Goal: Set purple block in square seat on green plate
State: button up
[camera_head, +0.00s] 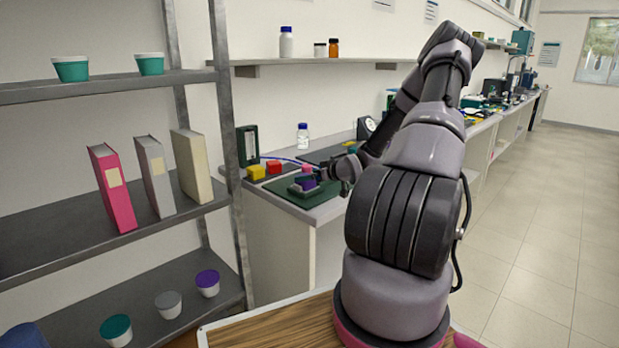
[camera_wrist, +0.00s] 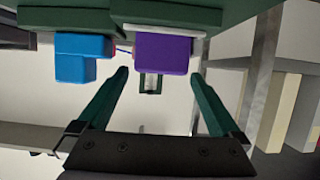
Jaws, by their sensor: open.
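The purple block (camera_wrist: 162,54) hangs at the top middle of the wrist view, which looks upside down. Its base meets a pale grey seat (camera_wrist: 165,28) on the green plate (camera_wrist: 170,12); how deep it sits is hidden. It also shows in the head view (camera_head: 306,183), on the green plate (camera_head: 322,194) at the bench corner. My gripper (camera_wrist: 160,76) is open and empty. Its two green fingertips appear on either side of the purple block's near end, without visible contact. In the head view my gripper's wrist is beside the plate, and its fingers are hard to make out.
A blue stepped block (camera_wrist: 82,57) stands beside the purple one. A yellow block (camera_head: 256,173) and a red block (camera_head: 273,167) lie on a dark mat left of the plate. A shelf rack (camera_head: 225,110) stands at the left. A white bottle (camera_head: 303,136) stands behind.

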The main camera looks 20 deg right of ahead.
jog(key=v, duration=1.1)
jog(key=s+a+r+m+g+h, duration=0.2)
jog(key=s+a+r+g+h, duration=0.15)
jog(key=r, duration=0.55)
jog(key=s+a+r+m+g+h, duration=0.2)
jog(key=s+r+h, duration=0.2)
jog(key=r, duration=0.5)
jog(key=s+a+r+m+y, duration=0.2)
jog(key=s+a+r, duration=0.4)
jog(key=s+a, duration=0.2)
jog(key=s+a+r+m+y, duration=0.2)
jog(key=s+a+r, duration=0.3)
jog(key=s+a, duration=0.3)
jog(key=s+y, duration=0.1)
jog(key=s, duration=0.2)
jog(key=shift+s+a+r, duration=0.15)
jog(key=shift+s+r, duration=0.15)
jog(key=shift+r, duration=0.1)
